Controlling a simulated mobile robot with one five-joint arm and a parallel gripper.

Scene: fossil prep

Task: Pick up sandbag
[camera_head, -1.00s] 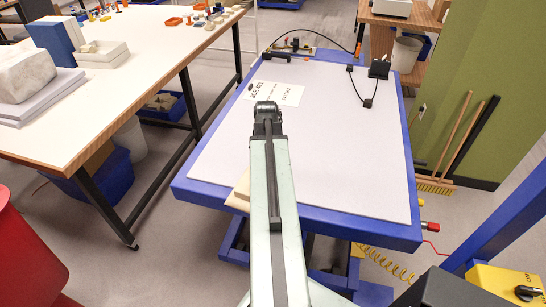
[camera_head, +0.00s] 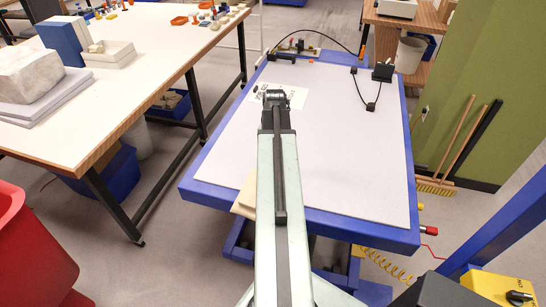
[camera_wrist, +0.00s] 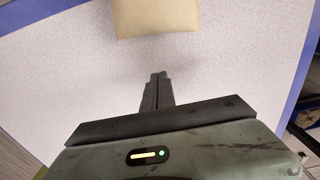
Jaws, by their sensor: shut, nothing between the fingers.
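A tan, flat-looking sandbag (camera_wrist: 155,15) shows at the top of the wrist view, cut off by the frame edge. In the head view a tan piece (camera_head: 244,196), probably the same sandbag, lies at the near left edge of the table, partly hidden behind my arm. My gripper (camera_wrist: 158,76) is shut and empty in the wrist view. Its fingers point toward the sandbag, with a gap of pale table surface between them in the picture. In the head view my arm hides the gripper's fingers.
The blue-edged table (camera_head: 340,150) is mostly clear, with a paper sheet (camera_head: 291,94) and a black cable device (camera_head: 382,72) toward the back. A white workbench (camera_head: 110,95) stands at left, a red bin (camera_head: 30,245) at lower left.

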